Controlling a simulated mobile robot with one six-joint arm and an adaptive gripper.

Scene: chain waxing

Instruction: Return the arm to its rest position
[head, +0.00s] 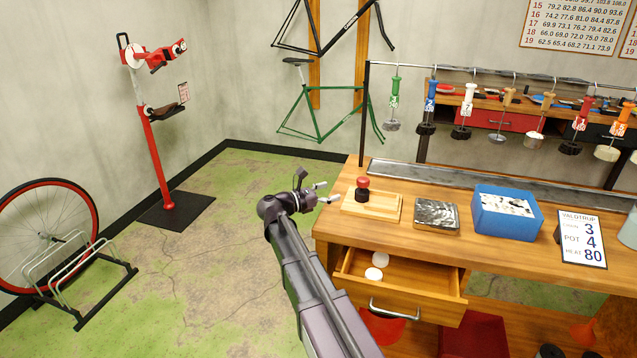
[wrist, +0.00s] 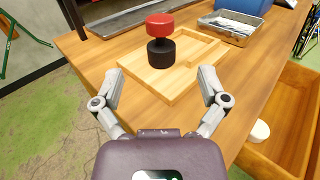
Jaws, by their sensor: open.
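My gripper (head: 326,192) is at the left end of the wooden workbench (head: 455,245), near its left edge. In the wrist view its two fingers (wrist: 160,92) are spread apart with nothing between them. A red and black knob-shaped object (head: 362,189) stands upright on a light wooden board (head: 385,207) just beyond the fingertips. In the wrist view the same object (wrist: 160,42) stands clear of both fingers. My arm reaches up from the bottom of the head view.
An open drawer (head: 400,283) below the bench top holds white round pieces (head: 375,273). A metal tin (head: 437,216), a blue box (head: 506,212) and a number card (head: 581,239) stand to the right. Tools hang from a rail above. The green floor left of the bench is open.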

